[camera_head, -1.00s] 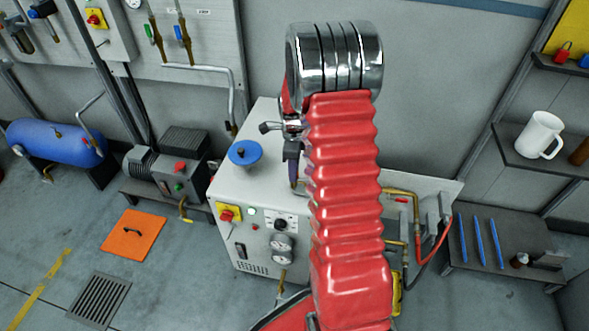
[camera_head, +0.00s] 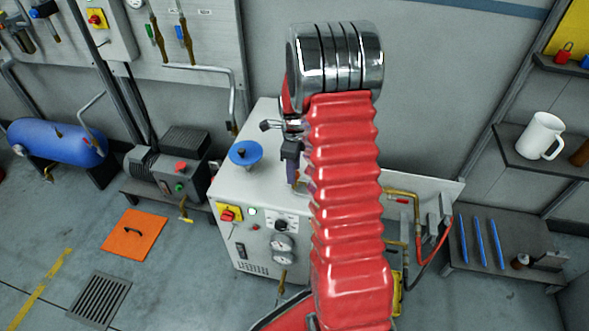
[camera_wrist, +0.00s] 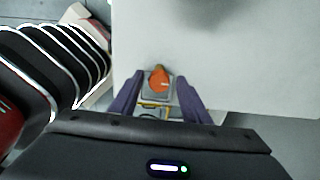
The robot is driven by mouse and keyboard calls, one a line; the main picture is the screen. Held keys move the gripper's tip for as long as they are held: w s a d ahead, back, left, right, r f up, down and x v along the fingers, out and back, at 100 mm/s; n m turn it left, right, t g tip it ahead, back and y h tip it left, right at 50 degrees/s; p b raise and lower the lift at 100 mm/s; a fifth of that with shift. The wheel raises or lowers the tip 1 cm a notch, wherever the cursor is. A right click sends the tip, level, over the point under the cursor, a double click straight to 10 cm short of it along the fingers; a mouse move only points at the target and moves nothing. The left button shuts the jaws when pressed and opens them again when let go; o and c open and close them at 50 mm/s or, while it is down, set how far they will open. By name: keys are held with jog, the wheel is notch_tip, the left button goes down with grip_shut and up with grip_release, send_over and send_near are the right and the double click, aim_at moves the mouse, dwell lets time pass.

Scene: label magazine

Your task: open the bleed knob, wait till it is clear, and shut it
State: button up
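My gripper (camera_wrist: 158,88) shows in the wrist view with its two purple fingers apart. An orange pointed knob (camera_wrist: 159,79) appears between the fingers, with a gap on each side. It may be the bleed knob, but I cannot tell for sure. A grey part with some yellow shows under it. How far the knob lies beyond the fingertips is unclear. In the head view my gripper (camera_head: 297,170) hangs over the white cabinet (camera_head: 230,185), and my red arm hides the cabinet's right part. No orange knob shows on the cabinet in that view.
The cabinet front has a red-and-yellow switch (camera_head: 229,213) and gauges (camera_head: 280,243). Pipes and a red hose (camera_head: 432,248) run at the right. The floor at left has an orange plate (camera_head: 133,235).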

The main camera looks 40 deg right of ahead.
jog(key=shift+o, duration=0.2)
jog(key=shift+s+r, duration=0.1)
notch_tip(320, 180, up, 14)
jog(key=shift+f, duration=0.25)
dwell(0.3)
dwell(0.5)
jog(key=s+a+r+n+t, duration=0.2)
jog(key=s+a+r+n, duration=0.5)
jog(key=s+a+n, duration=0.4)
jog(key=s+a+r+n+t, duration=0.3)
jog(key=s+a+r+n, duration=0.3)
jog(key=s+a+n, duration=0.5)
jog(key=a+n, duration=0.2)
jog(key=n, duration=0.3)
jog(key=shift+a+r+n+t, duration=0.2)
jog(key=shift+r+n+t, duration=0.1)
jog(key=shift+r+n, duration=0.1)
